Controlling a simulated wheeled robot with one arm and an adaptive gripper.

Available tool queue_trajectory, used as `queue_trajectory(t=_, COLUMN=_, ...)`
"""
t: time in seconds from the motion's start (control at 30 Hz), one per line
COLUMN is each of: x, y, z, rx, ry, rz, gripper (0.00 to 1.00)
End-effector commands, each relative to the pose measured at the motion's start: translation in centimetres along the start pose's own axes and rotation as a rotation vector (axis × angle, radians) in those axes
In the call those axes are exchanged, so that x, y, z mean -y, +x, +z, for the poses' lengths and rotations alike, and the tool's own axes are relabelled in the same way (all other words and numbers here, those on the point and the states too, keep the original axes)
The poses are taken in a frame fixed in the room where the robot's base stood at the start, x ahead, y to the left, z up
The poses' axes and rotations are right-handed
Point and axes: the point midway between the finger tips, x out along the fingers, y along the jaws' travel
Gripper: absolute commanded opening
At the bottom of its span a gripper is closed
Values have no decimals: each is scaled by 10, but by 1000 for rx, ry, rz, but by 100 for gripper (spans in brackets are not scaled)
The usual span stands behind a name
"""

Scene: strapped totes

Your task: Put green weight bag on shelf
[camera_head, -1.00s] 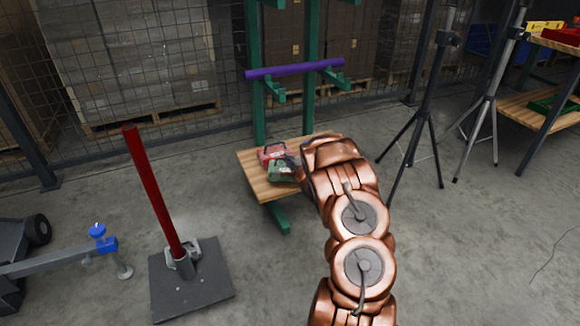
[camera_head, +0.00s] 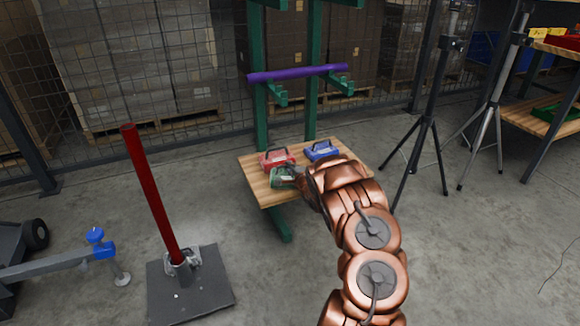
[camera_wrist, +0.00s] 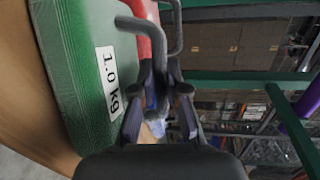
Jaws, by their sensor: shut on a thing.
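The green weight bag (camera_head: 283,178) is at the front middle of the wooden shelf (camera_head: 258,188), in front of the red bag. In the wrist view the green bag (camera_wrist: 80,60) fills the left side, with a white "1.0 kg" label and a dark handle. My gripper (camera_wrist: 160,70) is shut on its handle. In the head view my gripper (camera_head: 302,180) is at the bag's right side, largely hidden by my copper arm. I cannot tell whether the bag's full weight rests on the wood.
A red bag (camera_head: 276,158) and a blue bag (camera_head: 322,151) stand on the shelf behind the green one. Green uprights (camera_head: 312,115) and a purple bar (camera_head: 300,73) rise behind. A red post (camera_head: 152,195) stands left; tripods (camera_head: 425,115) stand right.

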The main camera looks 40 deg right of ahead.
Motion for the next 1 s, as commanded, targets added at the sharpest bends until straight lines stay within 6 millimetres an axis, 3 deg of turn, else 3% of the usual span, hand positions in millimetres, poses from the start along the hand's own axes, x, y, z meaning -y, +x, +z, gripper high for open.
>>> queue_trajectory(t=0.3, x=3, y=0, z=0, rx=1, ry=0, rz=-5, gripper=0)
queue_trajectory(t=0.33, x=1, y=0, z=0, rx=1, ry=-1, rz=-3, gripper=16)
queue_trajectory(t=0.53, x=1, y=0, z=0, rx=1, ry=-1, rz=-2, gripper=37)
queue_trajectory(t=1.0, x=3, y=-3, z=0, rx=0, ry=-2, rz=0, gripper=38)
